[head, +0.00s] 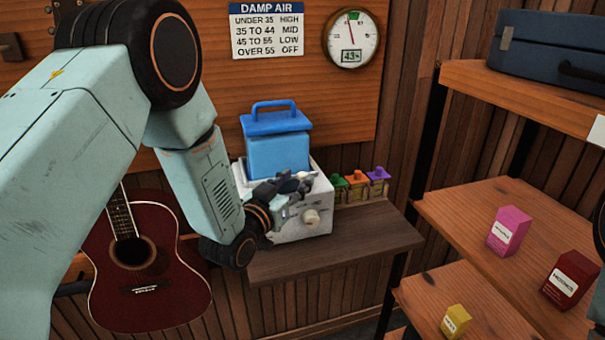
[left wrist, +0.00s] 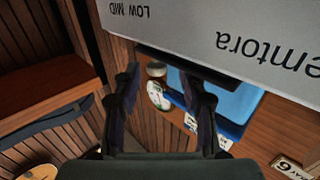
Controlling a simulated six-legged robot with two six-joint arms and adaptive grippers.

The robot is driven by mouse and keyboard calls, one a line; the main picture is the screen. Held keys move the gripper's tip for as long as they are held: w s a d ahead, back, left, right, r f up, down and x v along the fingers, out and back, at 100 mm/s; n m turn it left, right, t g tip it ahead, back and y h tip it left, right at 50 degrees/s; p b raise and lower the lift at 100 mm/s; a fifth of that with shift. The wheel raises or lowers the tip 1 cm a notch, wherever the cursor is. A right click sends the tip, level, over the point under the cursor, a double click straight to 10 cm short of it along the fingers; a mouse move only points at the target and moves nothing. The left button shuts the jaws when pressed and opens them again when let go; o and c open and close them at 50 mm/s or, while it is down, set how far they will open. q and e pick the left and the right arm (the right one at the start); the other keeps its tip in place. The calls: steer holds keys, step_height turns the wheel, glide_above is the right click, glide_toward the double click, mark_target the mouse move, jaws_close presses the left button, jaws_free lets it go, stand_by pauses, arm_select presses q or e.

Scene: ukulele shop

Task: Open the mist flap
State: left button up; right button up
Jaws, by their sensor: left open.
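The humidifier is a white box (head: 310,222) with a knob on its front and a blue tank (head: 278,155) with a handle on top. It stands on a dark wood shelf. In the left wrist view its white front (left wrist: 260,35) shows upside down with lettering, and the blue tank (left wrist: 240,100) is behind. A dark strip (left wrist: 165,57) along the box's top edge may be the mist flap; I cannot tell whether it is open. My left gripper (head: 298,183) is open and empty at the box's top front, its fingertips (left wrist: 161,74) close to that strip. Contact is unclear.
A dark red ukulele (head: 140,265) hangs left of the shelf (head: 375,240). Small green, orange and purple items (head: 356,180) stand right of the humidifier. A DAMP AIR chart (head: 267,30) and a gauge (head: 351,38) reading 43 hang above. Wooden shelves with small boxes (head: 509,230) are at right.

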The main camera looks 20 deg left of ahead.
mark_target(303, 174)
arm_select(q)
steer(key=shift+w+d+r, duration=0.1)
steer(key=shift+w, duration=0.55)
steer(key=shift+w+d+r, duration=0.25)
steer(key=shift+w+d, duration=0.35)
steer(key=shift+w, duration=0.2)
steer(key=shift+w+a+f, duration=0.25)
steer(key=shift+s, duration=0.15)
steer(key=shift+c, duration=1)
steer(key=shift+s+d+r, duration=0.15)
steer(key=shift+r, duration=0.05)
steer(key=c, duration=0.3)
steer(key=shift+f, duration=0.1)
jaws_close()
